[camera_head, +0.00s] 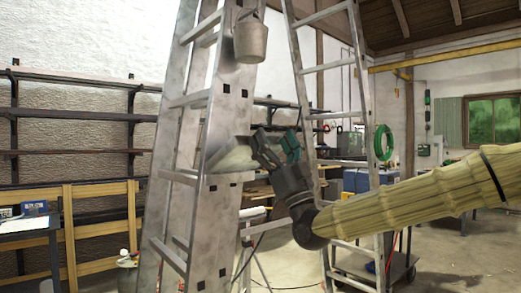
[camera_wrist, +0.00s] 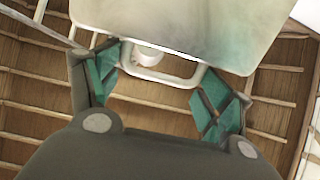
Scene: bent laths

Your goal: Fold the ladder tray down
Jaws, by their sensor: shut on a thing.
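The aluminium stepladder (camera_head: 215,120) stands open in the middle of the head view. The pale ladder tray (camera_head: 232,156) sticks out from the ladder's near frame toward my gripper. In the wrist view the tray (camera_wrist: 180,28) fills the top, with a looped bar (camera_wrist: 150,75) along its near edge. My gripper (camera_head: 277,150) is at the tray's outer edge, to the right of the near frame. The tray's exact tilt is hard to tell.
A bucket (camera_head: 251,40) hangs high on the ladder above the tray. The ladder's rear frame (camera_head: 345,120) stands just behind my gripper. A trolley (camera_head: 375,262) is behind at the right, and wooden rails (camera_head: 100,230) stand at the left. Open floor (camera_head: 460,250) shows at right.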

